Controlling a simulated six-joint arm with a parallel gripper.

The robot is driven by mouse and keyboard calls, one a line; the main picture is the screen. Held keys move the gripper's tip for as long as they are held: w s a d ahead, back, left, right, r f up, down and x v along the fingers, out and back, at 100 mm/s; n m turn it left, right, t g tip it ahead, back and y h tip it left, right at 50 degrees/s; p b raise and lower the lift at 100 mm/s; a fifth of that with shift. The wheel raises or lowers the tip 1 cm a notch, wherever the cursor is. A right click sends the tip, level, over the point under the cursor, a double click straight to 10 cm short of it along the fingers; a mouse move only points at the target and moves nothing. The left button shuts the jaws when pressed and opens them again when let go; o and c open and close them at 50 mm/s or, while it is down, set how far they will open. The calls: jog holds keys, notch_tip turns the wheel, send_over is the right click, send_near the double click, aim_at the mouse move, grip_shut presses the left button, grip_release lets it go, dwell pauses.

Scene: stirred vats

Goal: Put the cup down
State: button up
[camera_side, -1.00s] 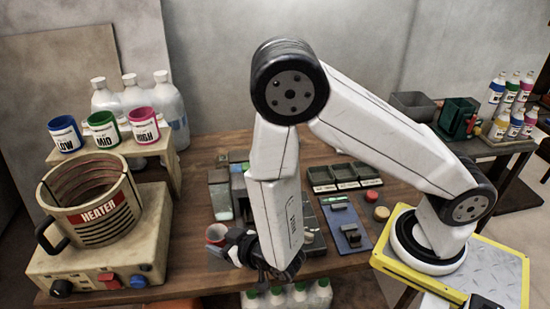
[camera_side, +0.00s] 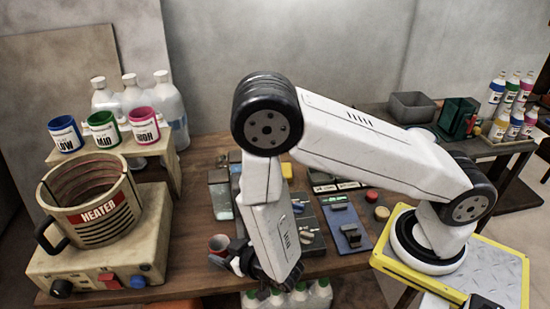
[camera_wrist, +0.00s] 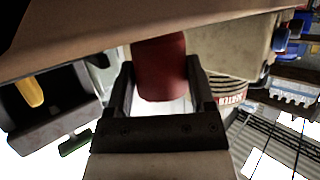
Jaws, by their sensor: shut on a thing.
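A small red cup (camera_side: 218,243) is at the front of the wooden table, right of the heater. Its rim faces up in the side view and the gripper hides its lower part. The red cup (camera_wrist: 158,62) also shows in the wrist view, between the two fingers. My gripper (camera_side: 232,256) is shut on it from the right side; in the wrist view the fingers (camera_wrist: 160,85) stand on both sides of it. I cannot tell whether the cup's base touches the table (camera_side: 195,275).
A heater vat (camera_side: 92,205) with a black handle stands on the left. Cups marked LOW (camera_side: 66,133), MID (camera_side: 104,130) and HIGH (camera_side: 144,124) stand on a shelf behind it. Trays and a blue panel (camera_side: 345,228) are right of my gripper. Bottles (camera_side: 300,298) stand below the table front.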

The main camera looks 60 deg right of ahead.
jog(key=shift+f, duration=0.25)
jog(key=o, duration=1.2)
jog(key=shift+c, duration=0.2)
jog(key=shift+v, duration=3.95)
jog(key=shift+r, duration=0.1)
jog(key=shift+w, duration=0.15)
